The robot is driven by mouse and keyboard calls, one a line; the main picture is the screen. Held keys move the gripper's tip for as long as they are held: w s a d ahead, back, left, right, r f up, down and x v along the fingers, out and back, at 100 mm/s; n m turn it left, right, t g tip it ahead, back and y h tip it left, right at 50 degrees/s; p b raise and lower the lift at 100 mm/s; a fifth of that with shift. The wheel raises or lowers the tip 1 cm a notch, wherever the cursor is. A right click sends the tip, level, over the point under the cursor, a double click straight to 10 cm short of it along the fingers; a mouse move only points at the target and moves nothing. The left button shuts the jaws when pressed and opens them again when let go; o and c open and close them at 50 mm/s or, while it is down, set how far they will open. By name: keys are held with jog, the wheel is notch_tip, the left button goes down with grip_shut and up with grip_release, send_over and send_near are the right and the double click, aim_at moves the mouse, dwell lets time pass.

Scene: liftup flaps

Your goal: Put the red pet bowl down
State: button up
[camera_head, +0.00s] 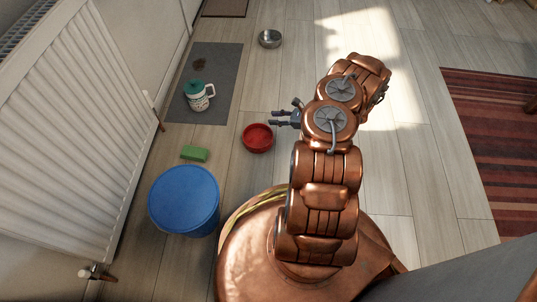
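The red pet bowl (257,138) sits upright on the wooden floor, left of my arm, and looks empty. My gripper (274,118) points left, just above the bowl's upper right rim in the picture. Its two dark fingers show a gap between them, with nothing visible in it. The lower fingertip looks close to the rim; whether it touches cannot be told from this view.
A blue bucket (184,200) and a green sponge (194,154) are left of the bowl. A grey mat (215,75) holds a white patterned jug with a green lid (199,96). A metal bowl (270,39) stands farther off. A white radiator (70,130) lines the left; a striped rug (495,140) lies right.

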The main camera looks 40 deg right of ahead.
jog(key=w+a+r+n+g+y, duration=0.2)
jog(key=a+r+n, duration=0.2)
jog(key=a+r, duration=0.4)
jog(key=w+a+r+n+g+y, duration=0.2)
jog(key=a+r+n+g, duration=0.15)
jog(key=a+r, duration=0.35)
jog(key=s+a+r+n+g, duration=0.3)
jog(key=s+a+r+n, duration=0.1)
jog(key=a+r, duration=0.25)
jog(key=s+a+r+n+g, duration=0.3)
jog(key=a+r+n, duration=0.15)
jog(key=a, duration=0.25)
jog(key=s+a+r+n+g+h, duration=0.2)
jog(key=s+a+r+n+h, duration=0.15)
jog(key=s, duration=0.35)
jog(key=s+a+r+n+g+h, duration=0.2)
jog(key=s+r+n, duration=0.15)
jog(key=s, duration=0.35)
jog(key=s+d+r+n+h, duration=0.1)
jog(key=s+d+n+h, duration=0.1)
jog(key=s, duration=0.5)
jog(key=s+d+r+n+t+h, duration=0.1)
jog(key=s+d+r+n+h, duration=0.1)
jog(key=s, duration=0.4)
jog(key=shift+s+d+r+n+h, duration=0.35)
jog(key=shift+d+n+h, duration=0.25)
jog(key=shift+d+h, duration=0.65)
